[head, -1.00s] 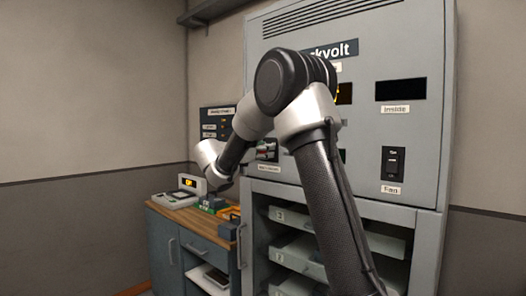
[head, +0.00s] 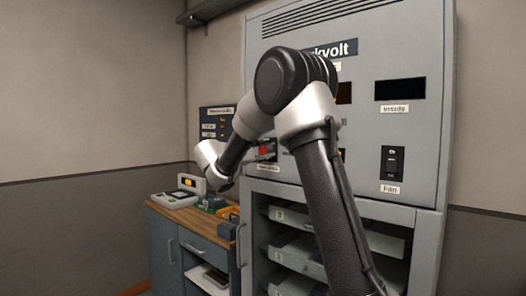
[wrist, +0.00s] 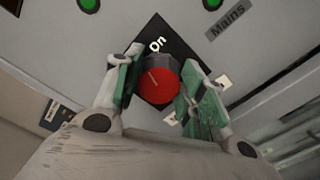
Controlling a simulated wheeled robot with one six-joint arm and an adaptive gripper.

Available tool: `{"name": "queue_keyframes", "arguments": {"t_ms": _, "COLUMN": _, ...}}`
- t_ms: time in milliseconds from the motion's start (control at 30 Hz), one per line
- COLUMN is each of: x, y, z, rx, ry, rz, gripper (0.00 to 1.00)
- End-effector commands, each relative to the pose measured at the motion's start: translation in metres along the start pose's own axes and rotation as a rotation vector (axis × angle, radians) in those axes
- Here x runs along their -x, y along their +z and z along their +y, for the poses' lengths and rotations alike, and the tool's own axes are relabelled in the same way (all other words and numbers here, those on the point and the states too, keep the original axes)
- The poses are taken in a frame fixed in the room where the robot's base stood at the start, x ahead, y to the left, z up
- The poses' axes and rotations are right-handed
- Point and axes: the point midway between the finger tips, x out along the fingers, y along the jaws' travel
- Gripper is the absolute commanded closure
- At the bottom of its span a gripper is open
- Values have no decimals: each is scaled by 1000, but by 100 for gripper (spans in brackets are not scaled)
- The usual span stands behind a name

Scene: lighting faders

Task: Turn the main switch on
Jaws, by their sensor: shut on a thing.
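The main switch is a round red knob (wrist: 158,82) on a black square plate (wrist: 183,42) set cornerwise on the grey panel. The word On is printed on the plate above the knob, and a Mains label (wrist: 227,21) is close by. A pale line marks the upper left of the knob's face. My gripper (wrist: 158,88) is shut on the knob, one green-padded finger on each side. In the head view the red knob (head: 265,150) shows just past my arm, and my fingers are mostly hidden there.
The grey cabinet (head: 432,130) has a Fan switch (head: 392,162) and a dark Inside display (head: 400,90). Open shelves with trays are below. A wooden-topped bench (head: 185,212) with small devices stands at left. Two green lights (wrist: 88,5) show above the plate.

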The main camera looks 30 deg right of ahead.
Motion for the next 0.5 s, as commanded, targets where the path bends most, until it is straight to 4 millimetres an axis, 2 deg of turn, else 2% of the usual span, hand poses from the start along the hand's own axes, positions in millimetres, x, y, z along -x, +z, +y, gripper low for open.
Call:
{"name": "queue_keyframes", "arguments": {"t_ms": 200, "x": 0, "y": 0, "z": -1, "rx": -186, "ry": 0, "rz": -1, "gripper": 84}}
{"name": "queue_keyframes", "arguments": {"t_ms": 500, "x": 0, "y": 0, "z": -2, "rx": -377, "ry": -1, "rz": -1, "gripper": 84}}
